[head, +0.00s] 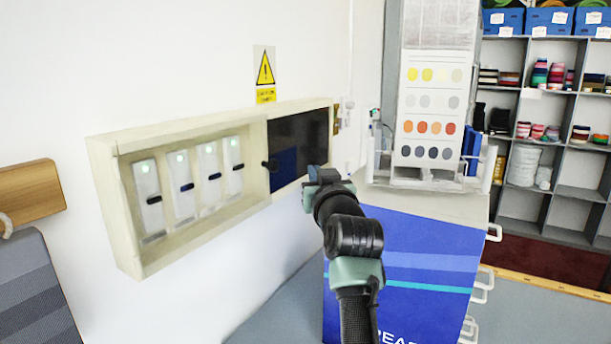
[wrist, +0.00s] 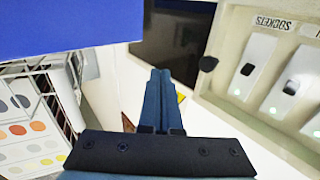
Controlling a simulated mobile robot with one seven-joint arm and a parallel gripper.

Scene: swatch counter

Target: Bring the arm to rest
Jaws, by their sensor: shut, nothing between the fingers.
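My gripper (head: 322,178) is in the middle of the head view, at the end of my raised arm, in front of the right end of a wall-mounted switch box. In the wrist view its two blue-grey fingers (wrist: 160,75) are pressed together with nothing between them. In the head view its fingertips are hard to make out. I cannot tell its exact distance from the box.
The cream switch box (head: 110,210) has several switches with green lights and a dark panel (head: 300,148). A blue-fronted counter (head: 420,260) stands close to my arm, bearing a swatch stand (head: 428,75). Shelves (head: 510,95) stand behind at right.

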